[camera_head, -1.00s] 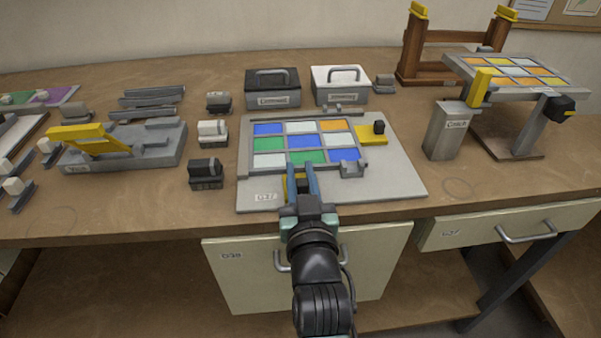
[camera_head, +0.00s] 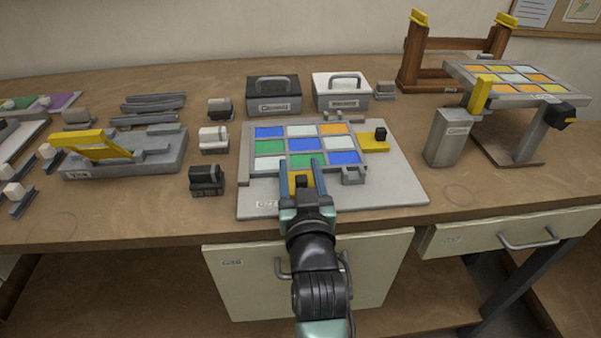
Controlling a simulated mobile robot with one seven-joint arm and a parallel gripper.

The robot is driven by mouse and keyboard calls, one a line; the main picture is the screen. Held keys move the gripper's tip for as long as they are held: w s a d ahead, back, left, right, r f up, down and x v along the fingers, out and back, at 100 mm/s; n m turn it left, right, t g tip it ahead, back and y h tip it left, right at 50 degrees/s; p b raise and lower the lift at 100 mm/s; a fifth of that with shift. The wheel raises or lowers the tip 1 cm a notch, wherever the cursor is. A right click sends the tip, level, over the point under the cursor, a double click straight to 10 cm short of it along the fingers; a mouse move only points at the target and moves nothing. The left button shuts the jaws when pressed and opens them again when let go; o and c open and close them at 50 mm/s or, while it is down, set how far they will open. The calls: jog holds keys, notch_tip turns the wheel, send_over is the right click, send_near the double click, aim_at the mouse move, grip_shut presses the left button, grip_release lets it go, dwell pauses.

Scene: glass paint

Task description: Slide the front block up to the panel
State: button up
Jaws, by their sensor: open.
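The stained-glass panel (camera_head: 304,143), a grid of blue, white, green and orange panes in a grey frame, lies on a pale grey board (camera_head: 392,190). The front block (camera_head: 293,182) is yellow with a dark knob and lies at the panel's front edge, partly hidden by my gripper. My gripper (camera_head: 301,168) is open, its two fingers on either side of the block and reaching to the panel's front edge. I cannot tell whether the block touches the panel. A second yellow block (camera_head: 371,144) with a black knob sits at the panel's right side.
Small grey stops stand at the panel's back (camera_head: 344,117) and front right (camera_head: 353,175). Small dark-based blocks (camera_head: 207,180) and a grey fixture with a yellow lever (camera_head: 150,152) are left. A grey bin (camera_head: 448,138) stands right. Bare bench lies between bin and board.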

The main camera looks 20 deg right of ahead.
jog(key=v, duration=1.3)
jog(key=shift+r, duration=0.1)
jog(key=w+a+r+n+t+y, duration=0.1)
jog(key=w+a+r+t, duration=0.2)
jog(key=r, duration=0.9)
jog(key=a+r+n+t+y, duration=0.15)
jog(key=a+r, duration=0.25)
jog(key=r, duration=0.7)
jog(key=s+a+r+t+y, duration=0.1)
jog(key=s+a+r+t, duration=0.25)
jog(key=r, duration=0.55)
jog(key=s+a+r+t+y, duration=0.2)
jog(key=s+a+r, duration=0.2)
jog(key=r, duration=0.6)
notch_tip(320, 180, up, 17)
jog(key=p, duration=1.8)
jog(key=shift+w+d+n+p, duration=0.3)
jog(key=shift+n, duration=0.05)
jog(key=shift+h, duration=0.25)
